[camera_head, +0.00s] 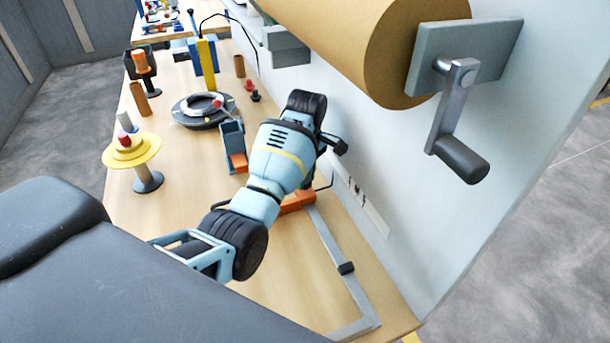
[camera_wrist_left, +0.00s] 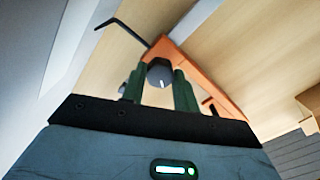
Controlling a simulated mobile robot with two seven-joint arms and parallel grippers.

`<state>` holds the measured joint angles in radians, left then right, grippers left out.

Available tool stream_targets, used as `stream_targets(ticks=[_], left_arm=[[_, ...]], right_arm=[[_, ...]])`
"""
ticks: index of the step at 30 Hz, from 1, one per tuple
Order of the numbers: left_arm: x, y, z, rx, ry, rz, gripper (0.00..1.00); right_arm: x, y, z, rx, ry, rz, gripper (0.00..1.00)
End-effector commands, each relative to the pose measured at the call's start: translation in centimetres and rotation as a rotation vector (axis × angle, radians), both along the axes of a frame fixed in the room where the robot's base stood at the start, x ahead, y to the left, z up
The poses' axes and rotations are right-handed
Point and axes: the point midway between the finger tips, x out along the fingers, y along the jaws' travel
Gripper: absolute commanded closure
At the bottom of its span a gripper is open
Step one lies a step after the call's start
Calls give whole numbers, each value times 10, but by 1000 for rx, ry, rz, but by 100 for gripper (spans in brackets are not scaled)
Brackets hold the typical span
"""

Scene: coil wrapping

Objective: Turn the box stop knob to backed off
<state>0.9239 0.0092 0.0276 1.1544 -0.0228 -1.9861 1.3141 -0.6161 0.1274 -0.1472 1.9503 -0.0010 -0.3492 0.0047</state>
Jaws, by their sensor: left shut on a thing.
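The box stop is an orange block (camera_wrist_left: 205,72) on a grey metal rail; part of it shows in the head view (camera_head: 297,203) below my left arm. Its dark round knob (camera_wrist_left: 160,72) has a pale pointer mark and shows in the left wrist view. My left gripper (camera_wrist_left: 160,84) is shut on the knob, one green finger on each side of it. In the head view my own arm hides the knob and the fingertips. My right gripper is in neither view.
A brown paper roll (camera_head: 385,45) with a crank handle (camera_head: 455,120) hangs on the grey panel at upper right. A thin black bent rod (camera_wrist_left: 122,30) sticks out by the stop. A yellow spool stand (camera_head: 132,152) and a dark coil turntable (camera_head: 203,110) stand on the bench.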

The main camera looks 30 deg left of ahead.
Motion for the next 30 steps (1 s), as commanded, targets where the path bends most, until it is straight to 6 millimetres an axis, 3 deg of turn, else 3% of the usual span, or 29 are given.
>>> stream_targets(ticks=[4,5,9,20,30], left_arm=[[-2,0,-7,0,13,-1,93],[-2,0,-7,0,13,-1,66],[-2,0,-5,0,10,-1,48],[0,0,0,-1,0,-1,48],[5,-2,18,-3,-20,0,48]], right_arm=[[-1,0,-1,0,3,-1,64],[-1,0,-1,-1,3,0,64],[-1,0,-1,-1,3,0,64],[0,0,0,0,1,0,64],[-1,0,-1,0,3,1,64]])
